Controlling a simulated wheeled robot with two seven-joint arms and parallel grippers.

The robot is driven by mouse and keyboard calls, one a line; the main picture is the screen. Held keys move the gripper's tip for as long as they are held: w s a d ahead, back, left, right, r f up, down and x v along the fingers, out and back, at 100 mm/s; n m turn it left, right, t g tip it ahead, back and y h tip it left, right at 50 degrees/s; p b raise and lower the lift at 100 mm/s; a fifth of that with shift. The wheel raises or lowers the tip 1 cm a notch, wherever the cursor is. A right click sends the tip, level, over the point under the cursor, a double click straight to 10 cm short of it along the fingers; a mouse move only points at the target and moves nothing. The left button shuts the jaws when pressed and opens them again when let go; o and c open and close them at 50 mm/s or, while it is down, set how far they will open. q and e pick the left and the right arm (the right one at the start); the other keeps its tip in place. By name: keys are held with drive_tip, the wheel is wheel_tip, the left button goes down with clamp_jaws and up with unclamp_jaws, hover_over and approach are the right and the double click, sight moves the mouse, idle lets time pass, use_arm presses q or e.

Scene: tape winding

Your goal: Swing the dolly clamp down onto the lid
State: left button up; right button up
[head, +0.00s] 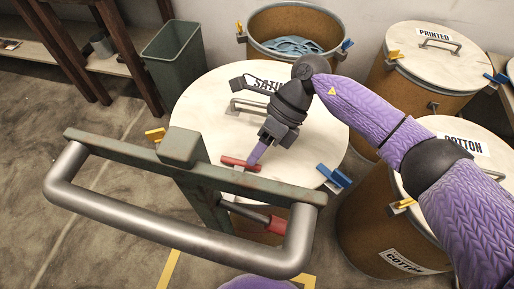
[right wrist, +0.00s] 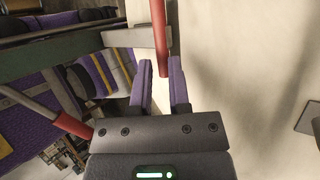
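The round pale lid (head: 205,100) labelled SATIN closes the drum in front of me. The dolly (head: 110,152) stands before it, with a green frame and a thick metal handle. A red bar (head: 238,162), apparently the clamp's grip, shows over the lid's near part; it also shows in the right wrist view (right wrist: 161,40). My right gripper (head: 254,156) is over the lid at the bar's right end. In the right wrist view its purple fingers (right wrist: 161,66) are apart, with the bar's end between their tips; I cannot tell whether they touch it. My left gripper is out of view.
A second red grip (head: 276,225) sits low on the dolly's near side. An open drum (head: 262,20) stands behind, with lidded PRINTED (head: 440,60) and COTTON (head: 365,225) drums at the right. A green bin (head: 172,55) stands back left. The left floor is clear.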

drive_tip(key=o, duration=0.4)
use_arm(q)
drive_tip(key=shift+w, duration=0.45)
use_arm(e)
drive_tip(key=shift+r, duration=0.1)
use_arm(q)
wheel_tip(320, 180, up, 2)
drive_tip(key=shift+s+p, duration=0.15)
drive_tip(key=shift+p, duration=0.9)
use_arm(e)
drive_tip(key=v, duration=0.9)
drive_tip(key=shift+w+d+r, duration=0.1)
drive_tip(key=shift+d+r, duration=0.15)
drive_tip(key=shift+d, duration=0.1)
